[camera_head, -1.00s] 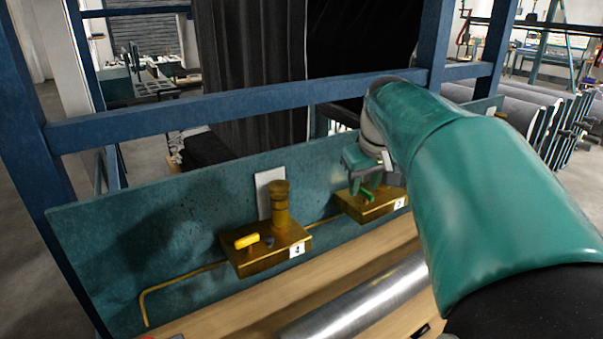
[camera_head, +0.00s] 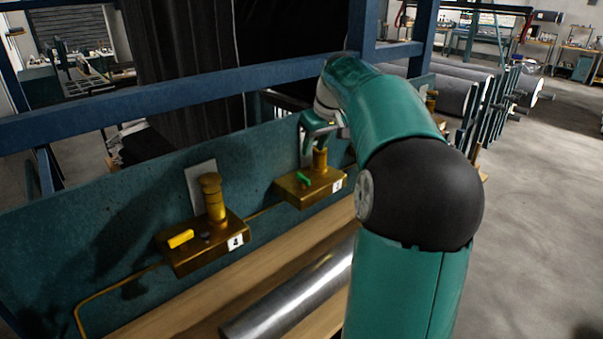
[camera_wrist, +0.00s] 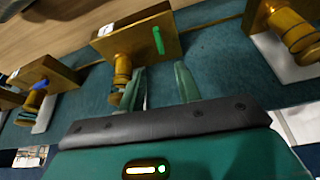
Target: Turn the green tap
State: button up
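The green tap (camera_head: 304,179) is a small lever on a brass block (camera_head: 318,191) fixed to the teal panel. In the wrist view the green tap (camera_wrist: 158,40) lies ahead of my fingers, apart from them. My gripper (camera_head: 316,135) is above and behind the tap in the head view, near the block's brass post (camera_head: 320,160). In the wrist view my gripper (camera_wrist: 160,80) is open, with nothing between its fingers. One finger is close to the brass post (camera_wrist: 122,72); I cannot tell whether they touch.
A brass block with a yellow tap (camera_head: 181,238) sits to the left, labelled 4. The wrist view shows a blue tap (camera_wrist: 41,84) on another block. A metal roll (camera_head: 292,301) lies in front of the panel. A blue frame beam (camera_head: 180,97) crosses behind.

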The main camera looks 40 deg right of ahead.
aim_at(303, 176)
jog(key=x, duration=1.1)
jog(key=shift+f, duration=0.3)
grip_shut()
